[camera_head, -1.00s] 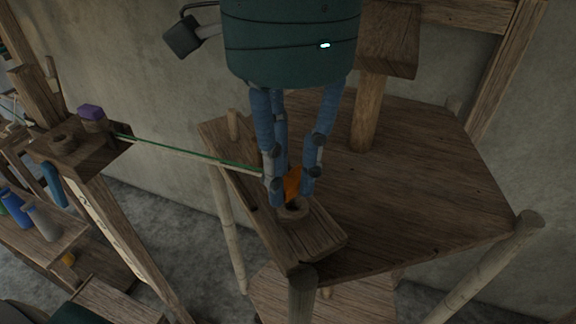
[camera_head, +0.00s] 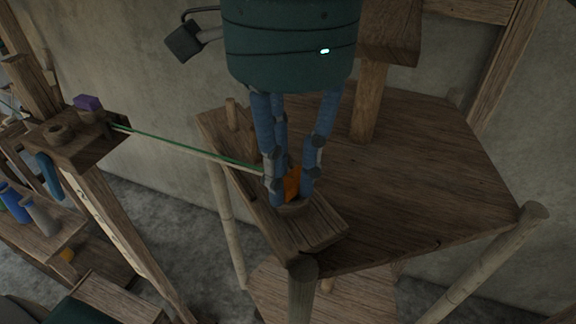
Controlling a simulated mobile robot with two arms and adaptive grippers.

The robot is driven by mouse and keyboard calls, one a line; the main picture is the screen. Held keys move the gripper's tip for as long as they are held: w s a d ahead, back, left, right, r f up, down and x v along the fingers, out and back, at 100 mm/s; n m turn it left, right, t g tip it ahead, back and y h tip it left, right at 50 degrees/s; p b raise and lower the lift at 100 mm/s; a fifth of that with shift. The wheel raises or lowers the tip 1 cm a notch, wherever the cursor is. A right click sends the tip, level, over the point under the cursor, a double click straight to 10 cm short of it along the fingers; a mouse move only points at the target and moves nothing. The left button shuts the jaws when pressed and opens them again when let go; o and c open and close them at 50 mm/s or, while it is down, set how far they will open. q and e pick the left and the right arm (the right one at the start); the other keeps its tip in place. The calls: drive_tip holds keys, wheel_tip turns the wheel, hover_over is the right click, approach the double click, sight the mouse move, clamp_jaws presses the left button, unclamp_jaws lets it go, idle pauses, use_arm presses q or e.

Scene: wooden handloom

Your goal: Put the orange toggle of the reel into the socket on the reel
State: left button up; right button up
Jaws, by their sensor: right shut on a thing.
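My right gripper (camera_head: 292,190) comes down from the top of the head view with its blue fingers shut on the orange toggle (camera_head: 291,184). The toggle shows only partly between the fingers. The round socket (camera_head: 294,209) is directly below the fingertips, on the wooden block (camera_head: 312,234) at the front of the wooden platform. The fingers hide most of the socket, so I cannot tell whether the toggle is inside it. A green and pale cord (camera_head: 190,152) runs from the left post to the fingers. My left gripper does not show.
A wooden post (camera_head: 366,100) stands on the platform (camera_head: 425,180) behind the gripper. A small peg (camera_head: 232,113) stands at the block's far end. A purple piece (camera_head: 87,102) sits on the left frame. The platform's right side is clear.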

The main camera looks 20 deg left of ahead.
drive_tip(key=shift+f, duration=0.35)
idle(0.3)
drive_tip(key=o, duration=1.4)
wheel_tip(320, 180, up, 7)
drive_tip(key=p, duration=0.6)
drive_tip(key=shift+r, duration=0.1)
